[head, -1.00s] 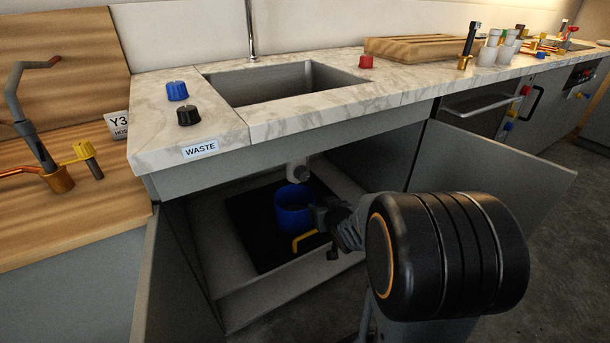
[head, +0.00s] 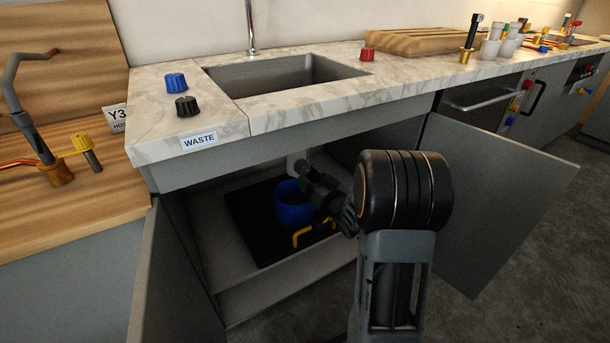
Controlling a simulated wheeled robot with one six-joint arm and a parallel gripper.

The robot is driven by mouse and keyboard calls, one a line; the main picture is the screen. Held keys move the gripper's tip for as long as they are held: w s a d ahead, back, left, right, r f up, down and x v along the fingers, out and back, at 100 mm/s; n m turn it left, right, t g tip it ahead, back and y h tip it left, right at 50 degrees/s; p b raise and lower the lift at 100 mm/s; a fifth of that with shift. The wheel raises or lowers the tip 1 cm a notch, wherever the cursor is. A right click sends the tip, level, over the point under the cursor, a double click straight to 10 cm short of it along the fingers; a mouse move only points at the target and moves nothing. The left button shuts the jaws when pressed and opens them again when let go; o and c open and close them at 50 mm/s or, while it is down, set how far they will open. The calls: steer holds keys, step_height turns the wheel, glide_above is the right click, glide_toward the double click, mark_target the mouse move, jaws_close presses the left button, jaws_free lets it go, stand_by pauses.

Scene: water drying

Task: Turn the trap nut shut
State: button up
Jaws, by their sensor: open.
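Under the sink, a pale drain pipe (head: 292,164) hangs in the open cabinet. The trap nut is hidden behind my gripper and cannot be made out. My gripper (head: 302,170) reaches into the cabinet from the right, with its tip at the pipe's lower right. It is open; whether its fingers are around or beside the nut, or touching it, I cannot tell. A blue bucket (head: 291,206) stands below the pipe on a black mat (head: 248,222), partly covered by my gripper.
A yellow bent tool (head: 298,238) lies on the mat in front of the bucket. Open cabinet doors stand left (head: 160,275) and right (head: 495,200).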

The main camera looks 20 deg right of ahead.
mark_target(305, 172)
steer(key=shift+w+a+b, duration=0.15)
steer(key=shift+w+b, duration=0.15)
steer(key=shift+w, duration=1.15)
steer(key=shift+w+a+b, duration=0.15)
steer(key=shift+w+b, duration=0.15)
steer(key=shift+w, duration=1.15)
steer(key=c, duration=0.9)
